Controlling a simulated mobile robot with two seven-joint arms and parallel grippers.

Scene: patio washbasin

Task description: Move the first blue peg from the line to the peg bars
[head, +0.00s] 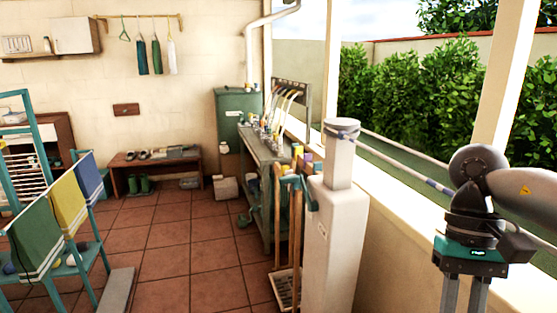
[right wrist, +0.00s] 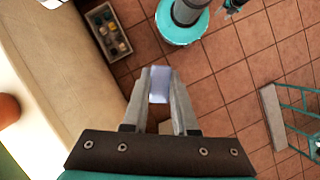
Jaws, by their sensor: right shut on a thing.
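My right gripper (right wrist: 160,84) is shut on a small pale blue piece (right wrist: 159,92), which looks like a peg, held between its fingertips over the floor. In the head view my right gripper (head: 464,296) points down at the right, and its fingertips are cut off by the bottom edge. A pale line (head: 400,160) runs from the white post (head: 334,230) toward my right arm. A bluish band (head: 440,187) shows on it near the arm. I cannot make out the peg bars for sure. A dark teal-marked part (right wrist: 231,8), maybe my left gripper, shows at the wrist view's top edge.
A rack with green, yellow and blue cloths (head: 68,210) stands at the left. A bench (head: 265,165) with bottles runs along the low wall. Coloured items (head: 307,157) and wooden handles stand by the post. A crate of jars (right wrist: 109,32) is on the floor. The middle tiles are clear.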

